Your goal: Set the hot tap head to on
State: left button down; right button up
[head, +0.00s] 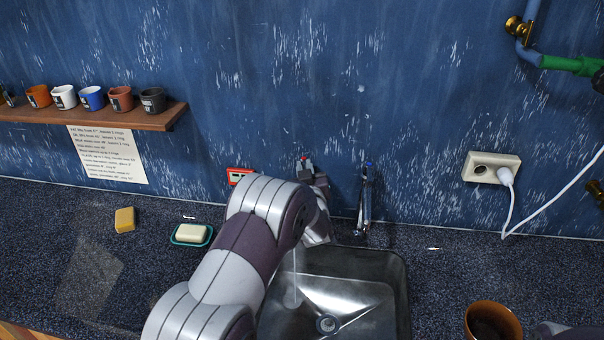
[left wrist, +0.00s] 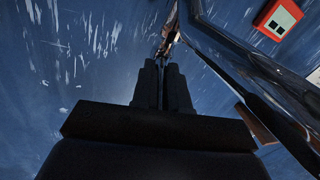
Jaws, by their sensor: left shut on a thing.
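The hot tap, with a red mark on its head (head: 304,159), stands at the wall behind the sink, mostly hidden by my left arm. My left gripper (head: 318,180) is at this tap, and its fingers (left wrist: 164,84) are nearly together in the left wrist view, shut on the tap head. A metal part (left wrist: 170,35) shows just beyond the fingertips. The exact contact is hidden. A thin pale stream (head: 295,278), looking like water, falls into the sink (head: 375,262).
A second tap with a blue mark (head: 366,200) stands close on the right. A red device (head: 238,176) is on the wall to the left. A soap dish (head: 178,240), a sponge (head: 125,219) and a brown cup (head: 492,308) stand on the counter. A socket (head: 482,168) holds a white plug.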

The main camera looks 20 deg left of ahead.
pick_arm(q)
jog(key=shift+w+d+n+g+y+b, duration=0.15)
jog(key=shift+w+d+n+g+y, duration=0.2)
jog(key=shift+n+g+y, duration=0.85)
jog(key=shift+w+d+n+g+y+b, duration=0.25)
jog(key=shift+d+n+g+y, duration=0.1)
jog(key=shift+n+g+y, duration=0.8)
jog(key=shift+w+d+n+g+y+b, duration=0.1)
jog(key=shift+w+d+n+g+y, duration=0.25)
jog(key=shift+n+g+y, duration=0.8)
jog(key=shift+g+y, duration=0.3)
jog(key=c, duration=1.1)
grip_release()
jog(key=shift+c, duration=0.2)
jog(key=s+d+r+b, duration=0.1)
jog(key=d+r+b, duration=0.1)
jog(key=d+r, duration=0.9)
jog(key=shift+s+d, duration=0.3)
jog(key=shift+s, duration=0.05)
